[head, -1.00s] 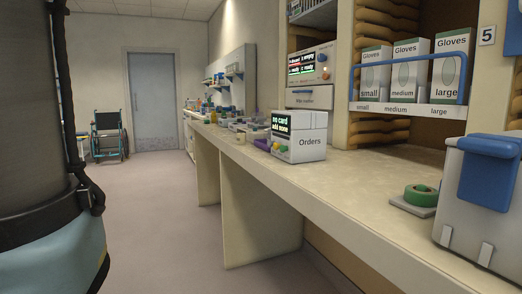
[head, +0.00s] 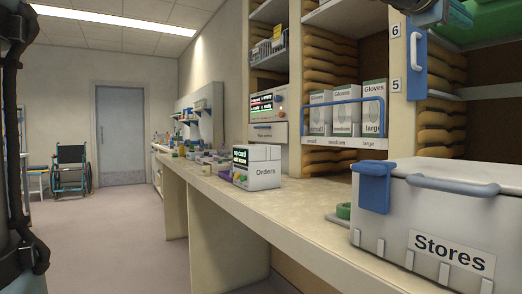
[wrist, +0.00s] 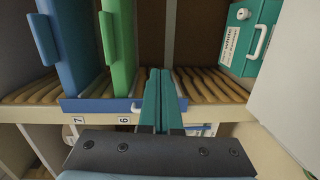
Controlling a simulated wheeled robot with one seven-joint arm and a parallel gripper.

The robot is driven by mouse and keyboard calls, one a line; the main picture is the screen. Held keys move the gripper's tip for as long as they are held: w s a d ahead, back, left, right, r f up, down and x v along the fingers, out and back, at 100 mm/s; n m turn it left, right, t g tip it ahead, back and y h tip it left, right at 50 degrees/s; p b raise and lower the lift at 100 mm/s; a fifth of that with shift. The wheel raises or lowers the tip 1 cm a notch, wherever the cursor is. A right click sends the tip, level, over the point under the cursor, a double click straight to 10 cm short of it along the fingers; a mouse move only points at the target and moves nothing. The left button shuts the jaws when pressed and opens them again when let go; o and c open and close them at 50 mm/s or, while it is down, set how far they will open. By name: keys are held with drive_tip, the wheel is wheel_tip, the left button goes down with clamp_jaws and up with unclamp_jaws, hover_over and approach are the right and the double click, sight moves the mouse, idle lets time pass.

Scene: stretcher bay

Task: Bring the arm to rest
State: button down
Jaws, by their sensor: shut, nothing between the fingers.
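My gripper (wrist: 160,75) shows in the wrist view, with its two teal fingers side by side and closed, nothing between them. It points over a shelf of wooden slats (wrist: 210,88), in front of a blue front strip (wrist: 95,105) with a white handle. A blue upright folder (wrist: 68,45) and a green one (wrist: 118,45) stand to its left, apart from the fingers. A teal box (wrist: 248,40) with a white label is to its right. In the head view a dark part shows at the top right edge; I cannot tell the fingers there.
A white Stores box (head: 430,215) with a blue latch stands on the counter (head: 310,215) at the right. A wheelchair (head: 72,170) stands by the far door (head: 120,135). The floor at left is clear.

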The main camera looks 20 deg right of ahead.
drive_tip(key=w+a+f+t+y, duration=0.2)
drive_tip(key=w+a+f+y, duration=0.15)
drive_tip(key=w+f, duration=0.6)
drive_tip(key=w+a+f+t+y, duration=0.1)
drive_tip(key=w+a+f+y, duration=0.1)
drive_tip(key=w+a+f, duration=0.55)
drive_tip(key=w+a+f+y, duration=0.2)
drive_tip(key=w+a+f, duration=0.15)
drive_tip(key=f, duration=0.25)
drive_tip(key=w+a+f+m+y, duration=0.1)
drive_tip(key=w+a+f+y, duration=0.15)
drive_tip(key=a+f, duration=0.3)
drive_tip(key=w+a+f+y, duration=0.1)
drive_tip(key=w+a+f, duration=0.3)
drive_tip(key=f, duration=0.3)
drive_tip(key=s+a+f+g+y, duration=0.1)
drive_tip(key=s+a+f+y, duration=0.15)
drive_tip(key=a+f, duration=0.55)
drive_tip(key=s+a+f+m+g+y, duration=0.1)
drive_tip(key=s+a+f+g+y, duration=0.3)
drive_tip(key=a, duration=0.7)
drive_tip(key=s+a+f+t+h, duration=0.1)
drive_tip(key=s+a+f, duration=0.1)
drive_tip(key=a+f, duration=0.65)
wheel_tip(320, 180, up, 18)
drive_tip(key=a+p, duration=0.1)
drive_tip(key=p, duration=1.6)
drive_tip(key=shift+a+r+y, duration=0.1)
drive_tip(key=shift+y, duration=0.15)
